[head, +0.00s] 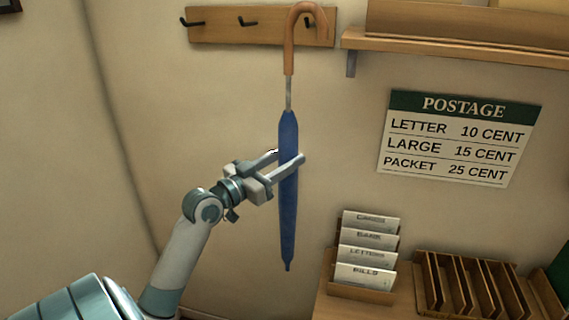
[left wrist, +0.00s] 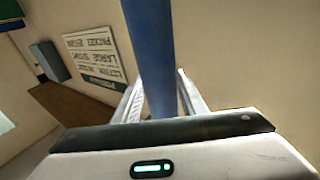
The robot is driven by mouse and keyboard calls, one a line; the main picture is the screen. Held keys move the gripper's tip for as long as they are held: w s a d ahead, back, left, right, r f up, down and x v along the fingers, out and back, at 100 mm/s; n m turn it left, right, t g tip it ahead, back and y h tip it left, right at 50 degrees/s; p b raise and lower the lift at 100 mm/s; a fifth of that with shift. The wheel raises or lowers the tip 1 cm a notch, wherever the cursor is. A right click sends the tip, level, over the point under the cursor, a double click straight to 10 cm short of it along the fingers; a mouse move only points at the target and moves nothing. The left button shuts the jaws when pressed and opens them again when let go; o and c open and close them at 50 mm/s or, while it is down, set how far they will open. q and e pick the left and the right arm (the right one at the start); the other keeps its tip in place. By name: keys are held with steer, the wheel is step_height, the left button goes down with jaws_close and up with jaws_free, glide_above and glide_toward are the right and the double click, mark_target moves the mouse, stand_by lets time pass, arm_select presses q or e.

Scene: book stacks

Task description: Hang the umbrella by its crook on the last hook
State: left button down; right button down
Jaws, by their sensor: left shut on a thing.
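A blue furled umbrella (head: 288,212) with an orange-brown crook (head: 290,48) hangs upright in my left gripper (head: 289,160). The gripper is shut on the blue canopy around its middle. The canopy also shows between the fingers in the left wrist view (left wrist: 153,60). A wooden rail (head: 222,28) on the wall carries three dark hooks. The last hook (head: 309,23) is the right one, and it shows inside the curve of the crook. I cannot tell whether the crook touches it. My right gripper is not in view.
A wooden shelf (head: 470,48) is on the wall just right of the rail. A postage sign (head: 455,138) hangs below it. A card rack (head: 362,290) and a slotted wooden rack (head: 470,290) stand on a counter at lower right. The wall left of the umbrella is clear.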

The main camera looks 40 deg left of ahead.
arm_select(q)
steer(key=shift+w+a+f+b, duration=0.1)
steer(key=shift+w+a+b, duration=0.2)
steer(key=shift+w, duration=0.35)
steer(key=shift+w+a+b, duration=0.2)
steer(key=shift+w+a, duration=0.2)
steer(key=shift+w, duration=0.25)
steer(key=shift+w+a+f+b, duration=0.25)
steer(key=shift+w+f+b, duration=0.25)
steer(key=shift+f+b, duration=0.3)
steer(key=c, duration=1)
jaws_free()
steer(key=shift+f, duration=0.15)
